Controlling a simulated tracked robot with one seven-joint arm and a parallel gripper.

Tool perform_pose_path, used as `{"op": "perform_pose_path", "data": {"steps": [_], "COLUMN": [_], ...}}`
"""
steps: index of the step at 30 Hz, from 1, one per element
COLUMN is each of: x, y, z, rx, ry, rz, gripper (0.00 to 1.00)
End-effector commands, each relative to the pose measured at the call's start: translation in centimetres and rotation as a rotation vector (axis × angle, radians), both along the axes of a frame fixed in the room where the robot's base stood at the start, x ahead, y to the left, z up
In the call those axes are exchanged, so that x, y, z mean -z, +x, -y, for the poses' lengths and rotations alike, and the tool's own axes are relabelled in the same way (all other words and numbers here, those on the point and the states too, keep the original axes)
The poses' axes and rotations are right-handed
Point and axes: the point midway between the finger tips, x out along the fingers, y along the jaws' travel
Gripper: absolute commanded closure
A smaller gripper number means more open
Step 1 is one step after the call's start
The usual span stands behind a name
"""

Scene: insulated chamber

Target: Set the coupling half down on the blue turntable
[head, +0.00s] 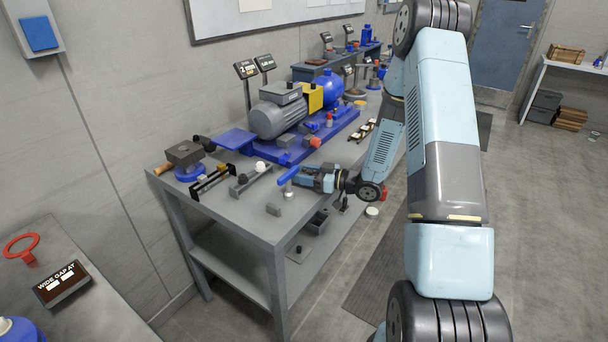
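My gripper (291,182) is low over the near part of the grey workbench, reaching left from my light blue arm. A blue bar-like part shows at its tip. A small grey cylindrical piece (288,194) shows right beside and below the tip. It may be the coupling half, but I cannot tell whether it is held or stands on the bench. The fingers are too small to read as open or shut.
The workbench (230,208) carries a grey motor (277,118) and blue pump (327,88) on a blue bed behind my gripper. Slotted fixtures (211,180) and a small grey block (273,209) lie nearby. A second bench (105,318) is at lower left.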

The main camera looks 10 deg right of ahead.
Motion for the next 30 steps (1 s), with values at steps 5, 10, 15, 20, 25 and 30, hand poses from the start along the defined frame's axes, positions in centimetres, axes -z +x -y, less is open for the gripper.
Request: {"op": "perform_pose_path", "data": {"steps": [5, 10, 15, 20, 25, 30], "x": [0.0, 0.1, 0.1, 0.1, -0.1, -0.2], "y": [0.0, 0.0, 0.0, 0.0, -0.1, -1.3], "z": [0.0, 0.0, 0.0, 0.1, 0.4, 2.5], "rx": [0.000, 0.000, 0.001, 0.001, 0.002, 0.005], "ry": [0.000, 0.000, 0.000, 0.000, 0.000, 0.000], "rz": [0.000, 0.000, 0.000, 0.000, 0.000, -0.001], "gripper": [0.92, 0.36, 0.22, 0.22, 0.22, 0.22]}}
